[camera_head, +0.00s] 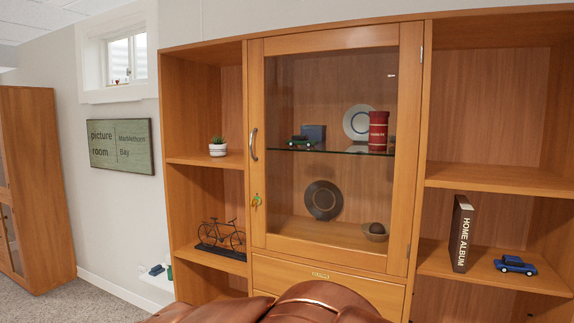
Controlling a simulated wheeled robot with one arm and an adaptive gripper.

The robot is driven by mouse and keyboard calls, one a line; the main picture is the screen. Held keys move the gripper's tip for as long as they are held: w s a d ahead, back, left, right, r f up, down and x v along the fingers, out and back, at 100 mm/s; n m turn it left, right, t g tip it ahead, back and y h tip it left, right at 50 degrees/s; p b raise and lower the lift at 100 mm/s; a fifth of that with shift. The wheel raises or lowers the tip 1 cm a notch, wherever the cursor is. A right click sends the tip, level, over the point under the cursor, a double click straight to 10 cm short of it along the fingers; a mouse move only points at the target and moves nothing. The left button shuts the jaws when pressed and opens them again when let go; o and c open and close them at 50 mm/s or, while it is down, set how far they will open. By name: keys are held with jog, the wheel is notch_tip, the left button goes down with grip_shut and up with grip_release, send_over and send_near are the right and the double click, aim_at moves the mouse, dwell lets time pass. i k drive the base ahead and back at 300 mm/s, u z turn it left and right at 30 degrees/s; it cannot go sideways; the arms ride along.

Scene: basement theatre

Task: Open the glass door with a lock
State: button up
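The glass door (336,95) is in the middle of a wooden wall unit. It has a wooden frame and looks shut. A metal pull handle (253,144) is on its left frame, and hinges show on its right edge. Copper-coloured rounded parts at the bottom middle seem to be mine. My gripper's fingers do not show.
A drawer (318,274) is below the door. Carpet (85,303) is clear at left.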

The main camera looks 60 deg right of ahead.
aim_at(407, 36)
jog(key=z, duration=1.75)
jog(key=i, duration=0.45)
jog(key=u, duration=0.4)
